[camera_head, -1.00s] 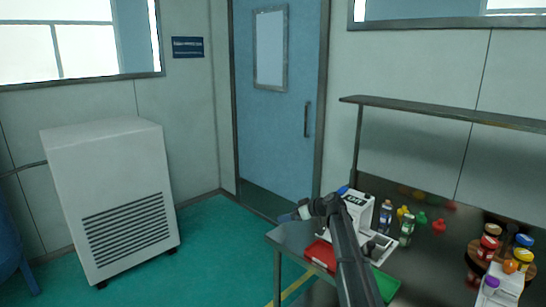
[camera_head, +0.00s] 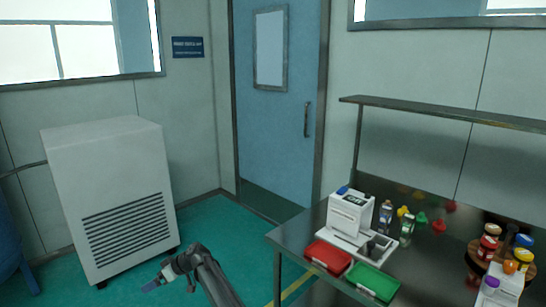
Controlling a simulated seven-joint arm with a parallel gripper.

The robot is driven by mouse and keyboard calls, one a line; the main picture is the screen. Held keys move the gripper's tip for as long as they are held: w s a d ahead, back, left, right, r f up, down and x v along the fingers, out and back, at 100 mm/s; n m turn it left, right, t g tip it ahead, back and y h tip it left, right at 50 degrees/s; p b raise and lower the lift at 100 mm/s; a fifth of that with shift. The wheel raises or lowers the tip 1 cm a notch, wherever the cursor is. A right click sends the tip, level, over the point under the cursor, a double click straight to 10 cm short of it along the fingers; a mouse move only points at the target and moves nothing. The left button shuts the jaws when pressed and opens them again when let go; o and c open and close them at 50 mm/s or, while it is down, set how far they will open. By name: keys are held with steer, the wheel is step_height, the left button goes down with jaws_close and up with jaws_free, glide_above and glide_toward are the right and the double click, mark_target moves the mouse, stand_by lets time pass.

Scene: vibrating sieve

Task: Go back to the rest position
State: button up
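My gripper (camera_head: 158,280) is at the lower left, over the green floor and clear of the table, at the end of my dark arm. It is small in the picture and I cannot tell whether its fingers are apart. No object can be made out in it. The white sieve machine (camera_head: 350,212) stands upright on the dark metal table (camera_head: 312,222), on a white base with a dark round part (camera_head: 378,246) at its front.
A red tray (camera_head: 328,257) and a green tray (camera_head: 372,281) lie at the table's front. Bottles (camera_head: 407,231) stand right of the machine. A round wooden stand (camera_head: 475,252) holds several jars. A white cabinet (camera_head: 110,190) stands at left. Open floor surrounds my gripper.

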steer(key=s+a+f+n+g, duration=0.1)
steer(key=s+a+f, duration=0.1)
steer(key=s+a, duration=0.25)
steer(key=s+a+f+g, duration=0.1)
steer(key=s+a+f, duration=0.25)
steer(key=s, duration=0.25)
steer(key=s+d+f+h, duration=0.2)
steer(key=s+d+f, duration=0.1)
steer(key=s+f, duration=0.3)
steer(key=s+d+f+m+h, duration=0.25)
steer(key=d+f, duration=0.45)
steer(key=d, duration=0.4)
steer(key=s+d+f+m+h, duration=0.1)
steer(key=d+f+m, duration=0.35)
steer(key=d, duration=0.75)
steer(key=s+d+f+m+h, duration=0.1)
steer(key=s+d+f, duration=0.1)
steer(key=d+f, duration=0.8)
steer(key=s+d+f+m+g+h, duration=0.1)
steer(key=s+d+m+g+h, duration=0.1)
steer(key=s+d, duration=1.2)
steer(key=s+d+f+m+g+h, duration=0.1)
steer(key=s+d+m, duration=0.4)
steer(key=s+d, duration=0.9)
steer(key=shift+d+f+g+h, duration=0.35)
steer(key=shift+d+g+h, duration=0.4)
steer(key=shift+d, duration=0.4)
steer(key=shift+c, duration=0.4)
